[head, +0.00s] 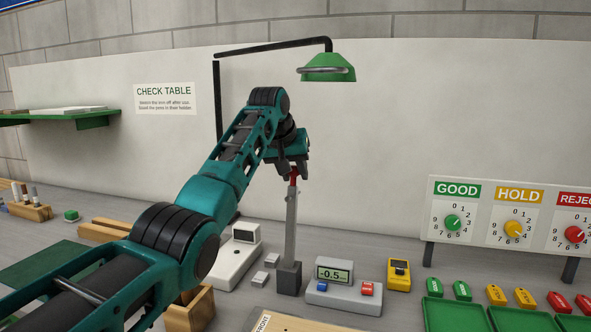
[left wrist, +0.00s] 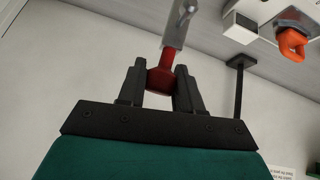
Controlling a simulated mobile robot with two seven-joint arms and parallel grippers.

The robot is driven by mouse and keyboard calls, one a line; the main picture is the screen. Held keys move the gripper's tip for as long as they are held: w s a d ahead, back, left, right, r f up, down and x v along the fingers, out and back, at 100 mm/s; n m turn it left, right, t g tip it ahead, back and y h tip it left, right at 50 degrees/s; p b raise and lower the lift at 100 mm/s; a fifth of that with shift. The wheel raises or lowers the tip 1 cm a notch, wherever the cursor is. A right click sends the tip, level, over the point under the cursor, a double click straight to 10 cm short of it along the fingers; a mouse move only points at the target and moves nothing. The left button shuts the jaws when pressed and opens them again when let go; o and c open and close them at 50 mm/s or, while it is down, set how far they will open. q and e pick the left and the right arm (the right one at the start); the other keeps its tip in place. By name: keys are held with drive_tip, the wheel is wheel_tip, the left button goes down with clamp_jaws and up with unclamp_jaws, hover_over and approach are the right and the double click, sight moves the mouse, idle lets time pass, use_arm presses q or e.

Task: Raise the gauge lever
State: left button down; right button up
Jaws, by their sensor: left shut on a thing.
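The gauge stand is a grey post (head: 291,225) rising from a dark block (head: 288,279) on the table. Its lever has a red end (head: 293,175) at the top of the post. My left gripper (head: 296,172) reaches down over that end from above. In the left wrist view the red knob (left wrist: 160,81) sits between the two dark fingers of my left gripper (left wrist: 161,90), which are shut on it. A grey metal part (left wrist: 178,28) runs on from the knob. A grey box with a display (head: 333,274) reading about -0.5 stands beside the stand's base. My right gripper is not in view.
A green lamp (head: 328,68) hangs above on a black arm. A yellow device (head: 399,275), green trays (head: 455,314) and a dial panel (head: 505,220) stand to the right. A white device (head: 236,258) and wooden blocks are at left, partly behind my arm.

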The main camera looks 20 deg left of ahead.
use_arm(q)
drive_tip(key=shift+r, duration=0.15)
drive_tip(key=c, duration=1.2)
unclamp_jaws()
drive_tip(key=o, duration=0.4)
drive_tip(key=shift+w, duration=0.15)
drive_tip(key=b+v, duration=0.1)
drive_tip(key=v, duration=1.2)
drive_tip(key=shift+b, duration=0.3)
